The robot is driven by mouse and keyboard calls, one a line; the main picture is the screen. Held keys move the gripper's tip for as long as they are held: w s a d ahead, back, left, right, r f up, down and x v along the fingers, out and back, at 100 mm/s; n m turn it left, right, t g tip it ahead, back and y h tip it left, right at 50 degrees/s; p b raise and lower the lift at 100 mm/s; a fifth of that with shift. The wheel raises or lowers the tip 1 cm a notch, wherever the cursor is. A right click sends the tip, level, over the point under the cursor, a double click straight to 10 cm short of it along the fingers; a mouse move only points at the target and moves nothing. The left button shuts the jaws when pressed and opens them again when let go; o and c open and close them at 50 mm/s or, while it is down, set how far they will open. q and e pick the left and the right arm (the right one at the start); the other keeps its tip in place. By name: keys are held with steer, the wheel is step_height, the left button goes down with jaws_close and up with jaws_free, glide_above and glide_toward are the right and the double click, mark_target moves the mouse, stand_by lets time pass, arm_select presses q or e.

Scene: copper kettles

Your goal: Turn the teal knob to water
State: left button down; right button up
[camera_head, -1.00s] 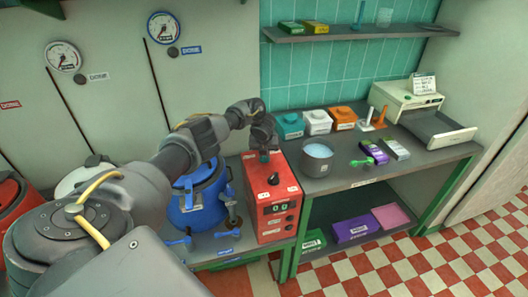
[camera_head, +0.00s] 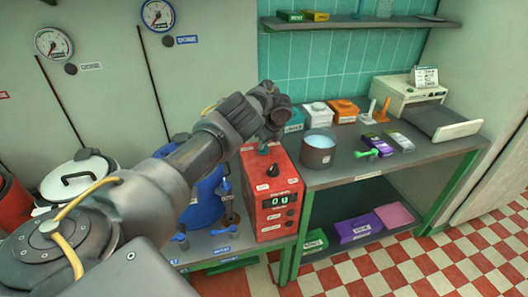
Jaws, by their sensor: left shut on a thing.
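The red control box (camera_head: 270,205) stands on the bench left of the grey pot (camera_head: 318,152). A small teal knob (camera_head: 263,149) is on its top, at the back. My left gripper (camera_head: 266,138) comes down over this knob and is shut on it; the fingers are mostly hidden by the wrist. The way the knob points is too small and covered to read. My right gripper is not in view.
The blue kettle (camera_head: 206,205) is partly behind my left arm. A white-lidded kettle (camera_head: 82,172) stands further left. Teal, white and orange containers (camera_head: 343,111) line the bench's back. A green tool (camera_head: 367,153) lies right of the pot. Two gauges (camera_head: 158,15) hang on the wall.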

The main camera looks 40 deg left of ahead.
arm_select(q)
steer(key=shift+f+n+g+b, duration=0.15)
steer(key=shift+n+g+b, duration=0.15)
steer(key=shift+n+b, duration=0.55)
steer(key=shift+n, duration=0.35)
steer(key=shift+b, duration=0.3)
steer(key=c, duration=1.4)
jaws_free()
steer(key=shift+r, duration=0.2)
steer(key=v, duration=1)
steer(key=shift+w+r+b, duration=0.2)
steer(key=shift+r+b, duration=0.1)
steer(key=shift+b, duration=0.05)
